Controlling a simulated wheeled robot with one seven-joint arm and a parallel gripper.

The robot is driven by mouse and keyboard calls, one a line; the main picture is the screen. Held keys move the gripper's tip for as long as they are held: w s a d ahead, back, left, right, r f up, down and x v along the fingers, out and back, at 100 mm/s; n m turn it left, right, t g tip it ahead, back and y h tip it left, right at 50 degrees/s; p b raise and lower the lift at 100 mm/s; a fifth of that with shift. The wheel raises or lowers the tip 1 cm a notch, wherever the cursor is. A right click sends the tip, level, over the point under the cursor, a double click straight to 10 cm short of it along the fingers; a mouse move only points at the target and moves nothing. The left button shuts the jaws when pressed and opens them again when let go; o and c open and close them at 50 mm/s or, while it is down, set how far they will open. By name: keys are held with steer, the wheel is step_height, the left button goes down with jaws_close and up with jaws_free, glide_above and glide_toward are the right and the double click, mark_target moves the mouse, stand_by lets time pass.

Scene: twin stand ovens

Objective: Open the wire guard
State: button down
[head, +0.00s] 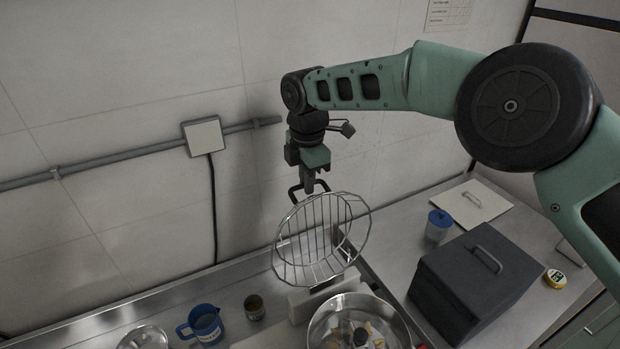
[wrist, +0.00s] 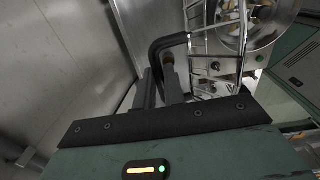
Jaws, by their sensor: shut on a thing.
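The wire guard (head: 318,240) is a round cage of shiny metal bars, tilted up above a steel bowl (head: 316,332) holding several pale and dark pieces. My gripper (head: 311,188) is at the guard's upper left, shut on its dark handle. In the wrist view the dark bent handle (wrist: 168,42) runs into my gripper (wrist: 162,90). The guard's bars (wrist: 214,62) show to the right there, with part of the bowl (wrist: 262,40) behind them. The exact contact between fingers and handle is partly hidden.
A blue mug (head: 205,325) and a small dark jar (head: 254,307) stand left of the bowl. A dark lidded box (head: 470,285), a blue-lidded cup (head: 438,226) and a yellow tin (head: 555,278) are at the right. The tiled wall (head: 120,110) stands close behind my gripper.

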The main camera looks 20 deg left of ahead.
steer(key=shift+w+a+f, duration=0.15)
steer(key=shift+w, duration=0.2)
steer(key=c, duration=1.5)
jaws_free()
steer(key=shift+w+a+f, duration=0.15)
steer(key=shift+a, duration=0.05)
steer(key=shift+c, duration=0.2)
steer(key=shift+o, duration=0.3)
steer(key=shift+w+a+f, duration=0.1)
steer(key=shift+w+a, duration=0.05)
steer(key=shift+r, duration=0.2)
steer(key=shift+r, duration=0.1)
step_height(320, 180, up, 17)
steer(key=s+b, duration=0.1)
steer(key=b, duration=0.1)
steer(key=shift+d, duration=0.45)
steer(key=shift+b, duration=0.3)
